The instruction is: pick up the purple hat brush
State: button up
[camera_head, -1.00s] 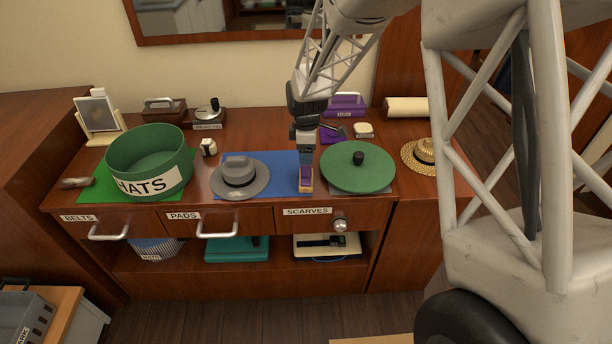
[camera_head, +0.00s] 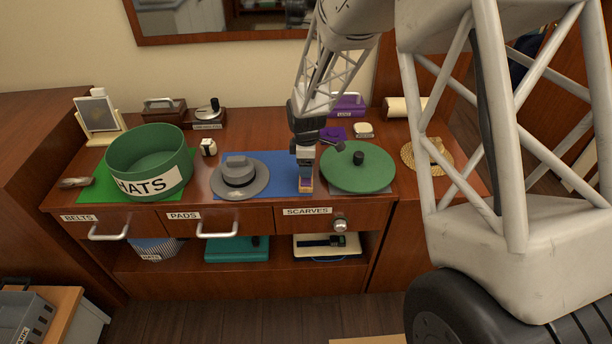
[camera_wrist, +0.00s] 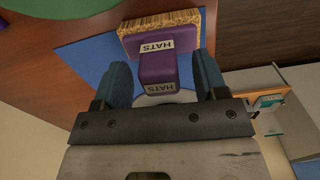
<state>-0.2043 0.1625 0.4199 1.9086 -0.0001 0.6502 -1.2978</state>
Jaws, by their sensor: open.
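The purple hat brush (camera_head: 306,185) stands on the blue mat (camera_head: 266,165) near the counter's front edge, its lower part showing below my gripper (camera_head: 305,164). In the wrist view the brush (camera_wrist: 168,40) has a purple block and handle, both labelled HATS, and tan bristles along the far side. My gripper (camera_wrist: 163,80) is open, with one dark blue finger on each side of the purple handle. A gap shows between the handle and each finger. The bristle tips are hidden in the head view.
A grey hat (camera_head: 239,177) sits left of the brush, and a green round lid (camera_head: 358,167) with a black knob sits close to its right. A green HATS box (camera_head: 150,150) stands further left.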

jog(key=shift+f, duration=0.8)
jog(key=c, duration=1.1)
jog(key=shift+o, duration=0.2)
jog(key=shift+r, duration=0.15)
jog(key=shift+r, duration=0.45)
jog(key=r, duration=0.2)
jog(key=shift+s+r, duration=0.2)
jog(key=shift+r, duration=0.1)
jog(key=s+d+r, duration=0.1)
jog(key=s+d, duration=0.2)
jog(key=s, duration=1.2)
jog(key=shift+s+r, duration=0.15)
jog(key=shift+d, duration=0.1)
